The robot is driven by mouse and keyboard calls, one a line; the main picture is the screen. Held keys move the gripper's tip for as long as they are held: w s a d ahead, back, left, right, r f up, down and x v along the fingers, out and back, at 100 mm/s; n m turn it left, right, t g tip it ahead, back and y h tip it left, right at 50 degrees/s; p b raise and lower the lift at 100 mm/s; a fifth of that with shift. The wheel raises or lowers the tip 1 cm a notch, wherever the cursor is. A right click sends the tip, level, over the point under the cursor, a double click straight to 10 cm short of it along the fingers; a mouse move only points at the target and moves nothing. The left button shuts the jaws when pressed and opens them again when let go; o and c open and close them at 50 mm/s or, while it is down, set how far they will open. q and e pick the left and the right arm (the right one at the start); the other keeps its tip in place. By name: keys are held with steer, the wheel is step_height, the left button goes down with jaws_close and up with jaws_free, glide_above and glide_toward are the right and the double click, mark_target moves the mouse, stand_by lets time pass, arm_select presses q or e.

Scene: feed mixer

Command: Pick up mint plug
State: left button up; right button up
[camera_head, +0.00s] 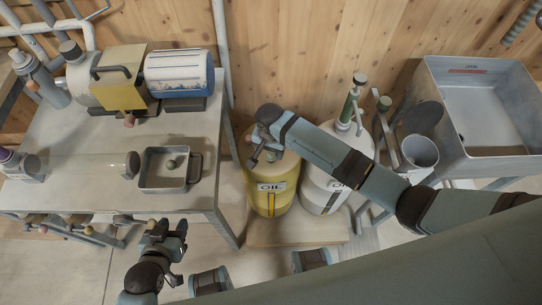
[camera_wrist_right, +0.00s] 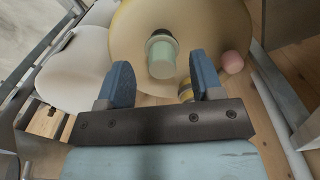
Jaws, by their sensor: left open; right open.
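The mint plug (camera_wrist_right: 162,58) is a pale green cylinder in a dark collar on top of the yellow oil drum (camera_head: 270,200). It shows in the right wrist view, between and just beyond the fingertips of my right gripper (camera_wrist_right: 162,78). The fingers are open, apart from the plug, with nothing between them. In the head view my right gripper (camera_head: 258,152) is over the drum's top and I cannot make out the plug there. My left gripper (camera_head: 168,238) is open and empty, low in front of the bench.
A white oil drum (camera_head: 325,190) with a pump stands right of the yellow one. A bench (camera_head: 95,190) with a motor and a grey tray (camera_head: 165,185) is at left. A sink (camera_head: 490,110) is at right. A pink knob (camera_wrist_right: 232,62) sits near my right finger.

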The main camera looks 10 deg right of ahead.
mark_target(271, 155)
steer(key=f, duration=0.3)
steer(key=w+f+b, duration=0.1)
steer(key=f, duration=0.1)
steer(key=shift+d, duration=0.2)
steer(key=shift+s, duration=0.1)
steer(key=c, duration=0.8)
steer(key=shift+r, duration=0.1)
